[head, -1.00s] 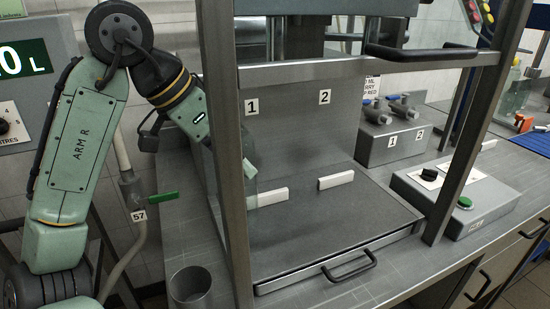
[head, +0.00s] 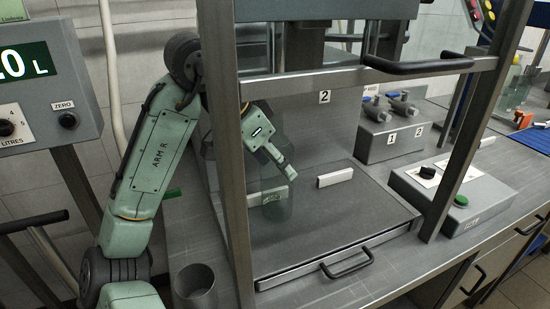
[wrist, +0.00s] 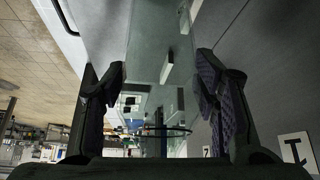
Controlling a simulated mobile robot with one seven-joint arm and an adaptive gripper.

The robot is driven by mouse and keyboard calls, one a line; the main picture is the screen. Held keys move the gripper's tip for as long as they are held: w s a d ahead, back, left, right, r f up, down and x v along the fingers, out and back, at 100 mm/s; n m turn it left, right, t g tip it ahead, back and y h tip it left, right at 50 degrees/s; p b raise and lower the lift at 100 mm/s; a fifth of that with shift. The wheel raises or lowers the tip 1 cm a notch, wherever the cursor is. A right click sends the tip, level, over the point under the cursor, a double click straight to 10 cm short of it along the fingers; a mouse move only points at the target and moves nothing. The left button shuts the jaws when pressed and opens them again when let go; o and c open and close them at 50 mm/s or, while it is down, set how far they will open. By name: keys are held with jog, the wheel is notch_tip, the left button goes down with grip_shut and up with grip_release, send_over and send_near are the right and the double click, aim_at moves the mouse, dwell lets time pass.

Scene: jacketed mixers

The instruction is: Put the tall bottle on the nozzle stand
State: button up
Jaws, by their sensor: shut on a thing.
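The tall bottle (head: 275,205) is clear and faintly green, so its outline is hard to see. It is upright inside the grey metal frame, over the left part of the flat deck (head: 345,222), in front of the left white block (head: 267,196). I cannot tell whether its base touches the deck. My gripper (head: 287,170) is shut on the bottle. In the wrist view the clear bottle wall (wrist: 150,50) fills the space between the two dark finger pads. I take the framed deck with number 2 (head: 324,97) behind it as the nozzle stand; no nozzle shows clearly.
A frame post (head: 232,170) stands in front of my arm, and a crossbar with a black handle (head: 418,66) spans above. A second white block (head: 335,177) stands right of the bottle. A grey cup (head: 195,285) stands outside at left. The deck's right side is clear.

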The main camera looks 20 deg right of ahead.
jog(key=shift+f, duration=0.1)
jog(key=o, duration=1.4)
jog(key=shift+o, duration=0.2)
jog(key=b+v, duration=0.1)
jog(key=v, duration=1.1)
jog(key=shift+w, duration=0.1)
